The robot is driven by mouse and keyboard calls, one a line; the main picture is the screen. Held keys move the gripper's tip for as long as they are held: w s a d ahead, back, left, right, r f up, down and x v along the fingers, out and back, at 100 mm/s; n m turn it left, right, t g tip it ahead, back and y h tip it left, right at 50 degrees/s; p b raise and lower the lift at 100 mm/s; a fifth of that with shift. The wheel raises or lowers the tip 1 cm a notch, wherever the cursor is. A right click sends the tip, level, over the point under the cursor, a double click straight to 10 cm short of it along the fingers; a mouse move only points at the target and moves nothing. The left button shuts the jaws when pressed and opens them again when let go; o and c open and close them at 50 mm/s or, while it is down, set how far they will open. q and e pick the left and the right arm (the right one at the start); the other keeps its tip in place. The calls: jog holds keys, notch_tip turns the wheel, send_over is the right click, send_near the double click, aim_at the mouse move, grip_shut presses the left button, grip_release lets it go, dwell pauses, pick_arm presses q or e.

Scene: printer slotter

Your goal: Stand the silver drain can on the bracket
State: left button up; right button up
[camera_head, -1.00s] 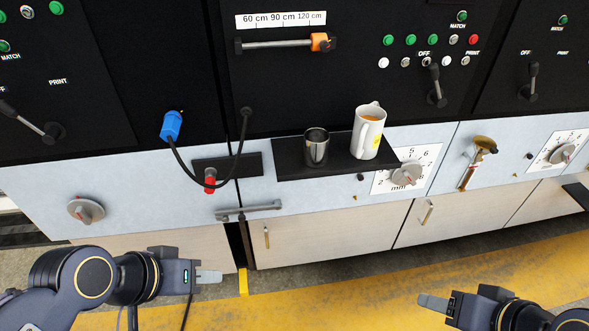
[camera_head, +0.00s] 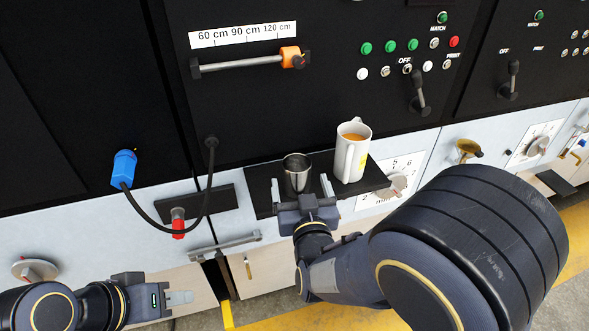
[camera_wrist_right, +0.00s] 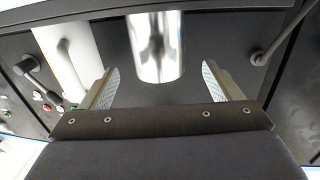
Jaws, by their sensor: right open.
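The silver drain can (camera_head: 297,174) stands upright on a black shelf (camera_head: 260,193), left of a white mug. My right gripper (camera_head: 301,188) is open in front of it, with one finger toward each side of the can. In the right wrist view the can (camera_wrist_right: 155,48) shows just beyond and between the open fingertips (camera_wrist_right: 158,70), with gaps on both sides.
The white mug (camera_head: 351,155) with orange-brown drink stands close to the can's right. The red tap (camera_head: 178,225) and a black cable (camera_head: 180,213) hang left of the shelf. A dial (camera_head: 396,186) is right of the shelf.

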aim_at(296, 166)
jog(key=shift+w+a+r, duration=0.15)
jog(key=shift+w, duration=0.25)
jog(key=w, duration=0.2)
jog(key=w+p, duration=0.1)
jog(key=w, duration=0.1)
jog(key=w+f+p, duration=0.1)
jog(key=w, duration=0.1)
jog(key=shift+w+a+f, duration=0.1)
jog(key=shift+w+a, duration=0.25)
jog(key=shift+a, duration=0.05)
jog(key=shift+c, duration=0.5)
jog(key=c, duration=1.1)
